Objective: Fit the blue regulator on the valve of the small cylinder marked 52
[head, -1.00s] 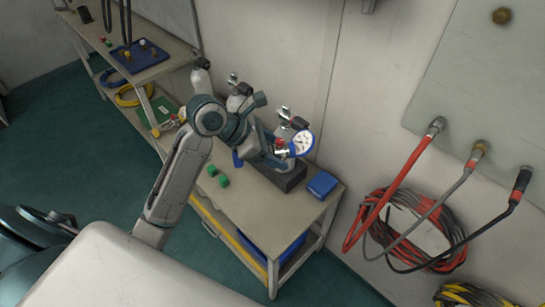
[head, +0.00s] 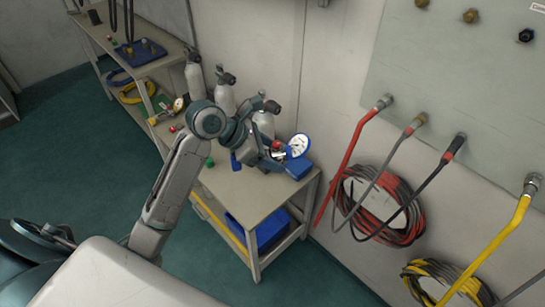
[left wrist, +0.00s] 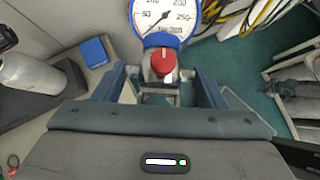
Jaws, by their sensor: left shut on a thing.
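My left gripper (head: 272,157) is shut on the blue regulator, which has a white round gauge (head: 298,146) and a red knob. In the left wrist view the gauge (left wrist: 163,16) and red knob (left wrist: 163,61) sit between the fingers. Grey cylinders with black valves stand along the wall side of the bench; the nearest cylinder (head: 264,122) is partly behind my gripper. The regulator is apart from it, to its right. The left wrist view shows a grey cylinder (left wrist: 33,73) at the left. I cannot read the number 52 anywhere. My right gripper is out of view.
A green cap (head: 210,162) lies left of my gripper. Coiled hoses (head: 380,205) hang on the wall at right. A blue bin (head: 258,232) sits beneath the bench top.

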